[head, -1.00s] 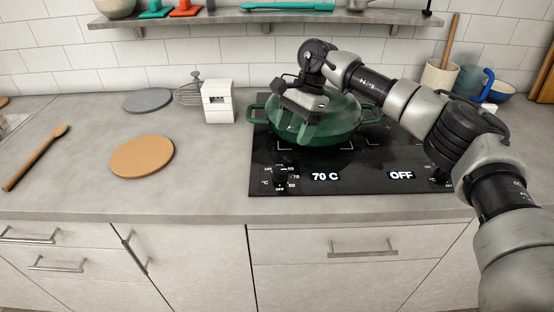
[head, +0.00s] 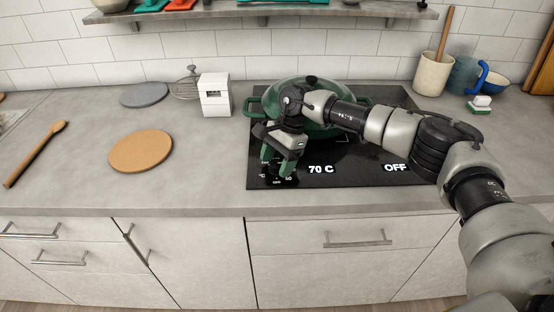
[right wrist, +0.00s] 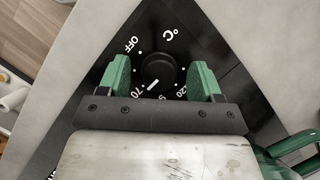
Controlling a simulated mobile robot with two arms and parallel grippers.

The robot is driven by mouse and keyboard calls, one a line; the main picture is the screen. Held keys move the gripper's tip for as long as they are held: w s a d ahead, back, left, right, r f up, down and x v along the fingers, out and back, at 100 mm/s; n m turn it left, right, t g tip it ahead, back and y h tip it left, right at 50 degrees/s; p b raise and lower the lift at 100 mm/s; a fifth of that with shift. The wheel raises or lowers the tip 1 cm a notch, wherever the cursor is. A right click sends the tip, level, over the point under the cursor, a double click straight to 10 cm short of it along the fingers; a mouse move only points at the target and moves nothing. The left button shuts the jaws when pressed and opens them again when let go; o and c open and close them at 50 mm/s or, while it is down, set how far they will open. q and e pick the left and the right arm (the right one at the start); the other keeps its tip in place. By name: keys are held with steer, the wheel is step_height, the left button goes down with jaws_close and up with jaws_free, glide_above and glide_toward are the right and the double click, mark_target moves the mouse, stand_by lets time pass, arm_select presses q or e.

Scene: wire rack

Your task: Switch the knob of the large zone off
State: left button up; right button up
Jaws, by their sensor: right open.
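The black cooktop (head: 350,176) shows two lit displays, "70 C" (head: 321,169) on the left and "OFF" (head: 396,167) on the right. A round black knob (right wrist: 159,71) sits at the cooktop's front left, with its white mark pointing near 70 on the dial. My right gripper (head: 277,170) is over that left knob. In the right wrist view the right gripper (right wrist: 160,80) is open, its green fingers on either side of the knob with gaps. In the head view the gripper mostly hides this knob. My left gripper is not in view.
A green lidded pot (head: 318,95) stands on the cooktop behind my right gripper. A white box-like timer (head: 215,95), an orange round board (head: 140,153) and a wooden spoon (head: 36,152) lie to the left. The counter's front strip is clear.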

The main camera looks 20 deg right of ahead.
steer(key=c, duration=0.9)
steer(key=m+t, duration=0.1)
steer(key=m, duration=0.1)
steer(key=m+b, duration=0.1)
steer(key=m, duration=0.1)
steer(key=shift+s+m+t+y+b, duration=0.1)
steer(key=shift+m+t+y+b, duration=0.2)
steer(key=shift+m+t, duration=0.1)
steer(key=m+t+b, duration=0.1)
steer(key=m+t, duration=0.1)
steer(key=m, duration=0.3)
steer(key=shift+b, duration=0.35)
steer(key=m+h+b, duration=0.1)
steer(key=m, duration=0.1)
steer(key=m+t+b, duration=0.1)
steer(key=m, duration=0.1)
steer(key=shift+m+h, duration=0.4)
steer(key=shift+m+t+h+b, duration=0.5)
steer(key=shift+m+b, duration=0.65)
steer(key=shift+m, duration=0.55)
steer(key=shift+r, duration=0.1)
